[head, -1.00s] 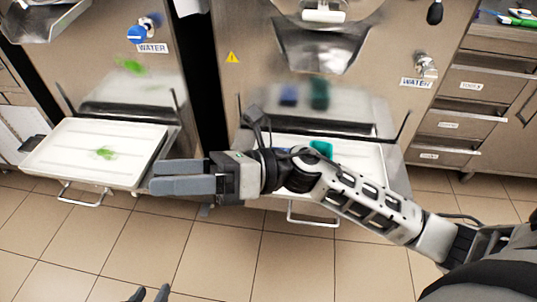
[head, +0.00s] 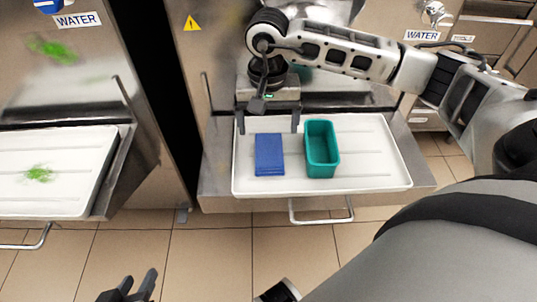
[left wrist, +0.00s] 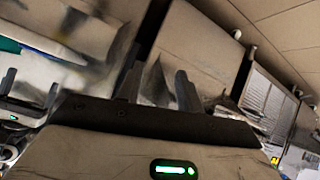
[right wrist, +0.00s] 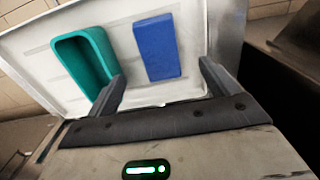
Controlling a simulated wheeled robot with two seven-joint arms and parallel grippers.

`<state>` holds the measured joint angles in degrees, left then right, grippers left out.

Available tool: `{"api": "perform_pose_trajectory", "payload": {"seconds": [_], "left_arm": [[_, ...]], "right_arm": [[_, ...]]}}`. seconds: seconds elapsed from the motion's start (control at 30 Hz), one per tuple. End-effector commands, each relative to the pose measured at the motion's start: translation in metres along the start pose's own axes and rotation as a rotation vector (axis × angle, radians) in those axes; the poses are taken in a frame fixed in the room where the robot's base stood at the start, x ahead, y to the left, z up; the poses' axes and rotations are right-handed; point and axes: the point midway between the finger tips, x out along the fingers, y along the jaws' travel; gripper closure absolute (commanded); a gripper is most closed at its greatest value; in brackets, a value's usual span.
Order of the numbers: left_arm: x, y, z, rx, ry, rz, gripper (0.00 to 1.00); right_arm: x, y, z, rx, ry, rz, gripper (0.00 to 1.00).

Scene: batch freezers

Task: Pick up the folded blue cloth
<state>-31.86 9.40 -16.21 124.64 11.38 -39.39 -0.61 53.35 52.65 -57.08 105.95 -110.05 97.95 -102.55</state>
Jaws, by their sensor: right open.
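The folded blue cloth (head: 269,155) lies flat on the white tray (head: 372,155), left of a teal bin (head: 322,150). My right gripper (head: 268,119) is open and empty, at the back end of the cloth, its fingers pointing down and spread wider than the cloth. In the right wrist view, the cloth (right wrist: 157,47) shows beyond and between the open fingers (right wrist: 162,86), with the teal bin (right wrist: 85,60) to its left. My left gripper (head: 134,285) is open and empty, low over the floor; its spread fingers also show in the left wrist view (left wrist: 158,85).
A second white tray (head: 75,160) with a green smear (head: 40,174) sits at left, under another freezer. A metal handle (head: 321,212) juts out in front of the cloth's tray. Freezer fronts stand close behind both trays. The tiled floor (head: 215,255) in front is clear.

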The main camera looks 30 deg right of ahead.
Motion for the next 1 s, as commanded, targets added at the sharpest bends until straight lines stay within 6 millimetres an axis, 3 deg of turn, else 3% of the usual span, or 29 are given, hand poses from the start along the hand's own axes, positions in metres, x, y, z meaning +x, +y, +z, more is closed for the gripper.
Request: {"api": "perform_pose_trajectory", "payload": {"seconds": [0.1,0.43,0.7,0.97,1.0], "left_arm": [[0.001,0.001,-0.002,0.003,0.021,0.004,0.64],[0.001,0.002,-0.004,0.004,0.041,0.007,0.64],[0.001,0.005,-0.011,0.007,0.09,0.018,0.64],[-0.004,0.008,-0.01,0.012,0.092,0.025,0.64],[-0.004,0.008,-0.009,0.013,0.09,0.025,0.64]], "right_arm": [[0.023,0.0,0.001,0.0,-0.003,0.001,0.13],[0.045,0.001,0.0,0.0,-0.002,-0.001,0.13],[0.084,0.003,-0.001,0.0,-0.004,-0.001,0.13],[0.087,0.002,-0.002,0.0,-0.001,-0.003,0.13],[0.087,0.002,-0.002,0.0,-0.001,-0.003,0.21]]}}
